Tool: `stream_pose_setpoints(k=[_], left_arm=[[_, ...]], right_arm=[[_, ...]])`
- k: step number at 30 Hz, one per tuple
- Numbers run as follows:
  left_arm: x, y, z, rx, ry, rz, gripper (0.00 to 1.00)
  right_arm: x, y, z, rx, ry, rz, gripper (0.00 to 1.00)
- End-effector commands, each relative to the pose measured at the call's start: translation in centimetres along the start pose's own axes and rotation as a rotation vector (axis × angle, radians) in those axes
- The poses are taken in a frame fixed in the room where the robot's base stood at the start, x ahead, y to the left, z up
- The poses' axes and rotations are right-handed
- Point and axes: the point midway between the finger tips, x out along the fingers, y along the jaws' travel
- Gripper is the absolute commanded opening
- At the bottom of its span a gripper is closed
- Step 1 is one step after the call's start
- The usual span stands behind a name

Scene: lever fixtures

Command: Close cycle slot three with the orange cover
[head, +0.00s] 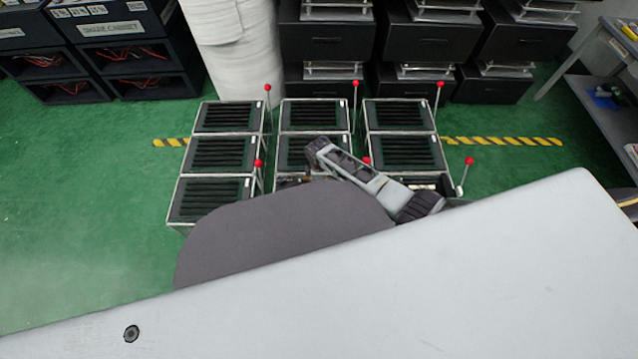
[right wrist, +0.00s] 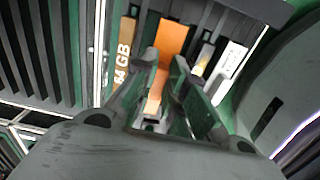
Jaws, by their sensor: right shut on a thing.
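An orange cover (right wrist: 173,40) shows between and beyond the fingers of my right gripper (right wrist: 166,68) in the right wrist view. The fingers are shut on the orange cover, over a dark slotted unit. Beside it is a strip lettered "64 GB" (right wrist: 122,62), and on the other side a white label (right wrist: 235,58). In the head view my right arm reaches over the middle and right units; its fingertips cannot be made out there. Slot three cannot be told by any readable number. My left gripper is not in view.
Several slatted dark units (head: 215,153) stand in rows on the green floor, with upright red-knobbed levers (head: 267,88) beside them. Black drawers (head: 325,42) and a white roll (head: 232,45) stand behind. A grey bench (head: 600,85) is at the right. Floor to the left is clear.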

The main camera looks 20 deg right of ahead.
Motion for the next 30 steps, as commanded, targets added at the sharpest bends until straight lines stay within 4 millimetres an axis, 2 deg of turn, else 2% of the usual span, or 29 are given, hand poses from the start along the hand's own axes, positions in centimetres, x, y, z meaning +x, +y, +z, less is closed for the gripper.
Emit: stream_pose_setpoints(k=[30], left_arm=[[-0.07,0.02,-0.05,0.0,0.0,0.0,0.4]], right_arm=[[0.42,0.0,-0.01,0.0,0.0,0.0,0.01]])
